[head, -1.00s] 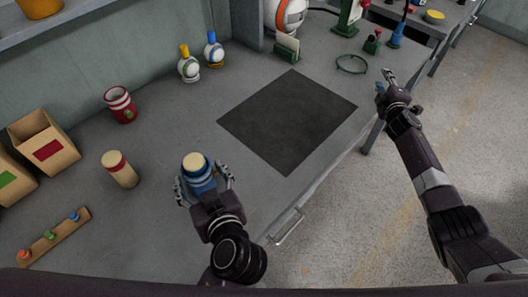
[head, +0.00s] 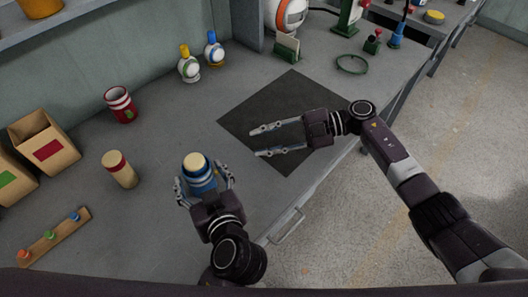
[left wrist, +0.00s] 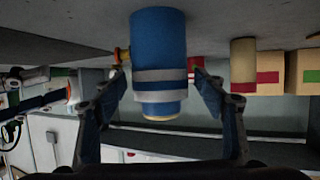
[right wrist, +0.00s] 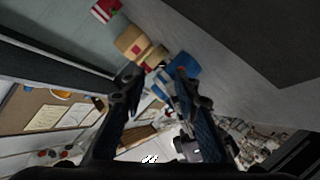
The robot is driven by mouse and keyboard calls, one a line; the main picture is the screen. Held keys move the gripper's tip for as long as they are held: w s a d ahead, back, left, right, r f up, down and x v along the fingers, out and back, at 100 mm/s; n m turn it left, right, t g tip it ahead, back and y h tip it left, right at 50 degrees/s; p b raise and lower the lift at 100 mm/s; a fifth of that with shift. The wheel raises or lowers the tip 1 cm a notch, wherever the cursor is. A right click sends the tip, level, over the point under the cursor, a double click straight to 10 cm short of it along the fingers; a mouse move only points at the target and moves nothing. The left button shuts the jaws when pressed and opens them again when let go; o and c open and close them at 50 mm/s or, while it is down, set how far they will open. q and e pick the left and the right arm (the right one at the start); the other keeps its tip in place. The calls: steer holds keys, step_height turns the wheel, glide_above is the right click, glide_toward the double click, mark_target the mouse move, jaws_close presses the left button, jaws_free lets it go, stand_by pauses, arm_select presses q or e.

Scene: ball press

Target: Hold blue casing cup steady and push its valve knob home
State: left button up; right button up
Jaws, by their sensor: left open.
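The blue casing cup (head: 202,178) stands upright on the grey bench, with white bands and a cream top. It also fills the middle of the left wrist view (left wrist: 160,45), which is upside down. My left gripper (head: 203,184) is open, with one finger on each side of the cup; I cannot tell whether they touch it. My right gripper (head: 264,142) is open and empty above the dark mat, right of the cup, its fingers pointing left. The blue cup shows in the right wrist view (right wrist: 183,66). I cannot make out its valve knob.
A cream cylinder with a red band (head: 120,170) and a red cup (head: 121,105) stand left of the blue cup. A wooden rack (head: 38,250) holds orange, green and blue knobs. Two bottles (head: 189,66) stand at the back. The dark mat (head: 290,95) is otherwise clear.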

steer(key=s, duration=0.1)
steer(key=s+g, duration=0.1)
steer(key=s, duration=0.1)
steer(key=shift+d+f+g+h, duration=0.1)
steer(key=shift+f+g+h, duration=0.2)
steer(key=shift+f+h, duration=0.1)
arm_select(q)
steer(key=shift+w+a+f, duration=0.1)
steer(key=shift+w, duration=0.1)
arm_select(e)
steer(key=shift+s+f, duration=0.1)
steer(key=shift+s, duration=0.1)
arm_select(q)
steer(key=x, duration=0.7)
steer(key=shift+w+a, duration=0.1)
steer(key=shift+w, duration=0.05)
steer(key=shift+c, duration=0.3)
steer(key=c, duration=1.3)
steer(key=shift+c, duration=1.2)
